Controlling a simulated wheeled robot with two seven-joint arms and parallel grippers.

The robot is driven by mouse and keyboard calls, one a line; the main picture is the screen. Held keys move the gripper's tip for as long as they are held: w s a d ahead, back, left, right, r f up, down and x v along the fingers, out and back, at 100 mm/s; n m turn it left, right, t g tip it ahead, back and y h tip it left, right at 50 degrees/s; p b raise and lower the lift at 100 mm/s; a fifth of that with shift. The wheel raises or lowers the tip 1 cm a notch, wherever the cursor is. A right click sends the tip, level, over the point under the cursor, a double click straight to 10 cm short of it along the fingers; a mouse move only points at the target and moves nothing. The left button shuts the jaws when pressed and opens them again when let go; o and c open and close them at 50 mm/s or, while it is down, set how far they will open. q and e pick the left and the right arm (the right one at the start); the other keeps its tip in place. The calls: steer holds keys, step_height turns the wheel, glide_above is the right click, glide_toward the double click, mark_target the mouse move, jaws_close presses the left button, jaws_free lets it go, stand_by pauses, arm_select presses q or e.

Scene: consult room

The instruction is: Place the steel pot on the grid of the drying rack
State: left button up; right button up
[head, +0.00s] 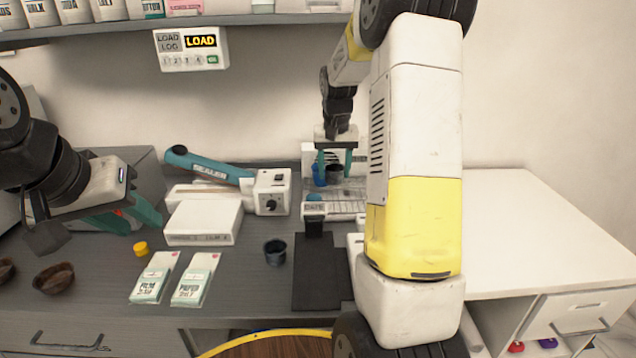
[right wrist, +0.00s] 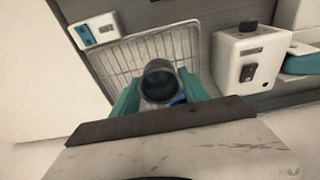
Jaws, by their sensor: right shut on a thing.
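The steel pot (head: 334,173) is a small dark grey cylinder. My right gripper (head: 335,160) is shut on it, seen far back behind my arm. In the right wrist view the pot (right wrist: 160,80) sits upright-looking between the teal fingers (right wrist: 160,95), its open mouth facing the camera. The drying rack (head: 340,207) is a pale wire grid, partly hidden by my arm. In the right wrist view the pot is in front of the rack's grid (right wrist: 120,58); I cannot tell whether it touches. My left gripper (head: 128,214) is at the left, its teal fingers apart and empty.
A blue item (head: 319,176) stands beside the pot. A sealer (head: 268,190) with a teal arm and a white box (head: 204,222) are left of the rack. A navy cup (head: 275,252), two pouches (head: 154,278) and a dark scale-like stand (head: 317,275) are nearer.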

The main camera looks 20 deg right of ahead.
mark_target(334, 184)
step_height(334, 184, down, 7)
steer(key=shift+f, duration=0.2)
steer(key=shift+f, duration=0.15)
steer(key=o, duration=1.4)
steer(key=shift+c, duration=0.2)
steer(key=r, duration=0.4)
steer(key=s+r, duration=0.1)
steer(key=r, duration=0.3)
steer(key=s+r, duration=0.1)
steer(key=r, duration=0.3)
steer(key=shift+a, duration=0.3)
steer(key=s+a+r+n+t+y, duration=0.1)
steer(key=s+a, duration=0.3)
steer(key=s, duration=0.4)
steer(key=s+a+r+n+t, duration=0.1)
steer(key=s+a+r, duration=0.3)
steer(key=s, duration=0.5)
steer(key=s+a+r+n+t+y, duration=0.1)
steer(key=s+a+r+t, duration=0.1)
steer(key=s, duration=0.7)
steer(key=shift+s+a+r+n+y, duration=0.25)
steer(key=shift+a+r, duration=0.3)
steer(key=shift+a, duration=0.45)
